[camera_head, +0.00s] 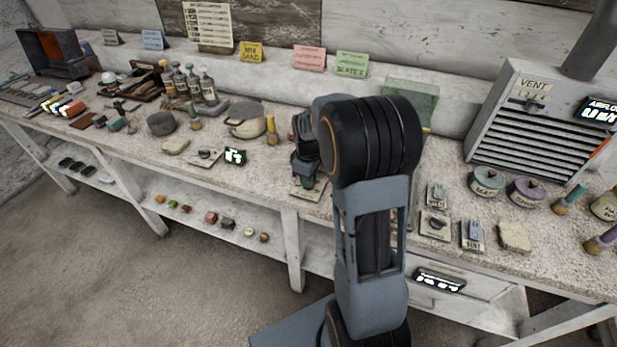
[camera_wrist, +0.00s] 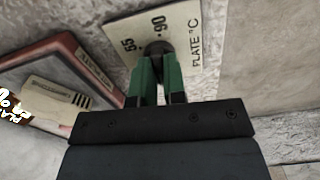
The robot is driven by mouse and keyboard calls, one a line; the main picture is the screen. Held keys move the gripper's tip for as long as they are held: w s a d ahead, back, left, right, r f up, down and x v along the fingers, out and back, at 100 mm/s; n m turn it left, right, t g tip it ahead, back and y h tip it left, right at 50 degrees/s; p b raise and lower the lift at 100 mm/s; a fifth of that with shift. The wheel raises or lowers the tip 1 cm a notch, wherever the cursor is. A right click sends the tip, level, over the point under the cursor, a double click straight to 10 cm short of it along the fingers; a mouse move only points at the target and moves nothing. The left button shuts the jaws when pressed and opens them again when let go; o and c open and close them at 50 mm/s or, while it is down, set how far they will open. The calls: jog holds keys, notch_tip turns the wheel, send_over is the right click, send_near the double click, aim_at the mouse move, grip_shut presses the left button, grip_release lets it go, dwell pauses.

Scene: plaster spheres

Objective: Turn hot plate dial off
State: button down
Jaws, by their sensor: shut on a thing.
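The hot plate dial (camera_wrist: 157,48) is a dark round knob on a pale panel (camera_wrist: 122,28) marked "65", "90" and "PLATE °C" in the wrist view. My gripper (camera_wrist: 160,68) has green fingers that are shut on the dial. The fingers and the gripper body hide much of the dial and the lower part of its panel, so its pointer cannot be made out. In the head view my gripper (camera_head: 305,170) reaches down at the table's front, and the panel (camera_head: 308,190) shows below it.
In the wrist view a red-framed board (camera_wrist: 50,65) with a pale label lies close to the left. In the head view a lidded pot (camera_head: 246,122) and a small yellow-topped item (camera_head: 271,130) stand left of my arm. Small switch panels (camera_head: 435,224) lie to its right.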

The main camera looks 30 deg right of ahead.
jog(key=shift+n, duration=1.9)
jog(key=c, duration=1.2)
grip_release()
jog(key=shift+r, duration=0.1)
notch_tip(320, 180, up, 14)
jog(key=shift+f+p, duration=0.2)
jog(key=shift+p, duration=0.3)
